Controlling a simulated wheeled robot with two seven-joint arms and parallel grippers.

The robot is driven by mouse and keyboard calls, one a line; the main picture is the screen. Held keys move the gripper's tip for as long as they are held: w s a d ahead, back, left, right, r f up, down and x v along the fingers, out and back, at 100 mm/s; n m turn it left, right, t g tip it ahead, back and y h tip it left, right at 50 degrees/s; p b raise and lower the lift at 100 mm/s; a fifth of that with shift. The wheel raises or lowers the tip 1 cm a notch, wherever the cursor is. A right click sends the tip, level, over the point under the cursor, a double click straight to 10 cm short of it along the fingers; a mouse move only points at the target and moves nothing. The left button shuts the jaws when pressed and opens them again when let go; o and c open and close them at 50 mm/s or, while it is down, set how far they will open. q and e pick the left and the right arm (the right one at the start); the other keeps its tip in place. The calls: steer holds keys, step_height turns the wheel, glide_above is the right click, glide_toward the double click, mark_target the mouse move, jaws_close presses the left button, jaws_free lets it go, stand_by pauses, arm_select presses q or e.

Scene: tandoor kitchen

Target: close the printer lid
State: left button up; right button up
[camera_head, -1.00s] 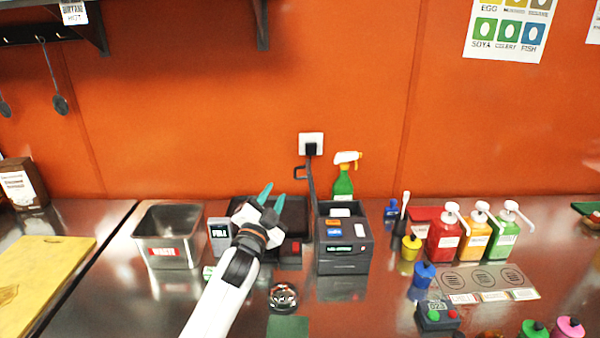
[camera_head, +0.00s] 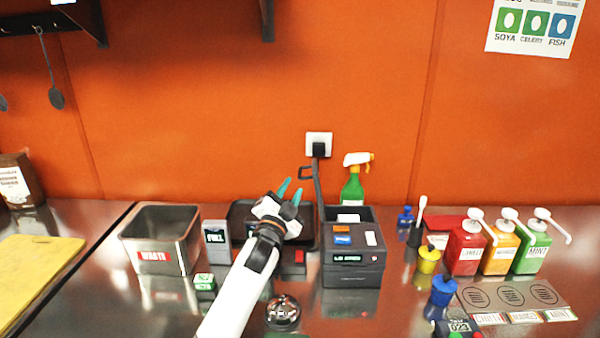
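The printer (camera_head: 352,268) is a dark grey box on the steel counter, with a lit display, orange and blue labels on its front part, and an open top bay holding a white roll (camera_head: 348,218). A thin dark upright piece (camera_head: 317,183) with a small loop on its left rises at the printer's back left; I cannot tell whether it is the raised lid seen edge-on or partly the cable. My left gripper (camera_head: 290,192), with teal fingertips apart and nothing between them, is above the black tray, left of the printer and apart from it. My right gripper is not in view.
A black tray (camera_head: 240,212) lies beneath my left gripper. A steel waste bin (camera_head: 190,215) stands to the left. A bell (camera_head: 283,312) sits in front. A green spray bottle (camera_head: 352,188) stands behind the printer, and sauce pumps (camera_head: 467,247) stand to the right.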

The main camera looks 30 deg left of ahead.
mark_target(300, 171)
arm_select(q)
steer(key=p+x, duration=0.1)
steer(key=x, duration=0.6)
steer(key=shift+w+a+f, duration=0.1)
steer(key=shift+w+f, duration=0.05)
steer(key=shift+w, duration=0.1)
steer(key=shift+c, duration=0.5)
jaws_close()
steer(key=shift+s, duration=0.1)
